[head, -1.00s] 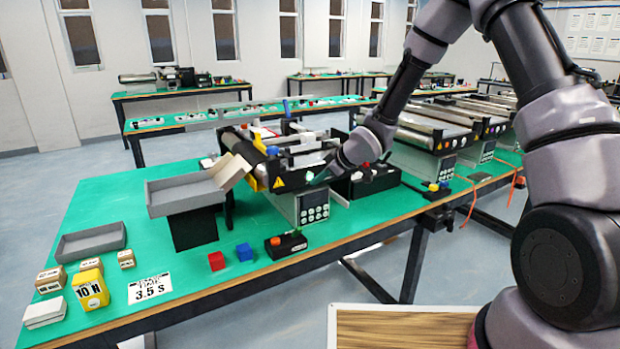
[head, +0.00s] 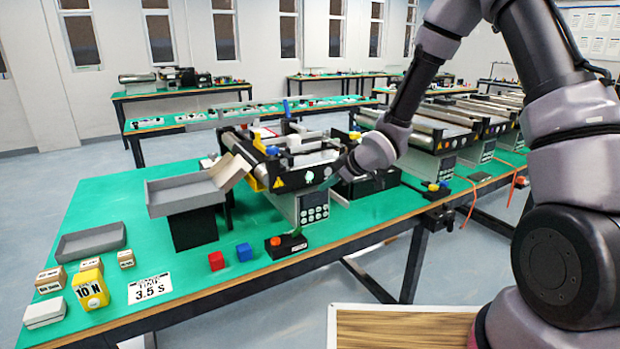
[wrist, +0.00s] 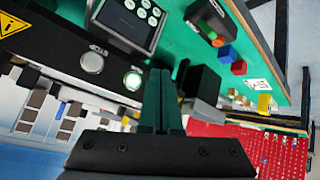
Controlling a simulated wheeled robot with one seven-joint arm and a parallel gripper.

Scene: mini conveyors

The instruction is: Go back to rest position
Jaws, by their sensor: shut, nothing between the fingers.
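My gripper (wrist: 160,75) shows in the wrist view with its two dark green fingers pressed together and nothing between them. In the head view my wrist hangs in front of the near mini conveyor, and the fingers are hard to make out. The fingers appear apart from the panel. The conveyor's keypad box (head: 314,208) stands below.
The green table (head: 120,210) holds a red cube (head: 216,260), a blue cube (head: 244,252), a black box with an orange button (head: 285,243), a raised grey tray (head: 185,194), a yellow 10 N block (head: 90,289) and a 3.5 S card (head: 150,288). More conveyors (head: 440,135) stand behind my arm.

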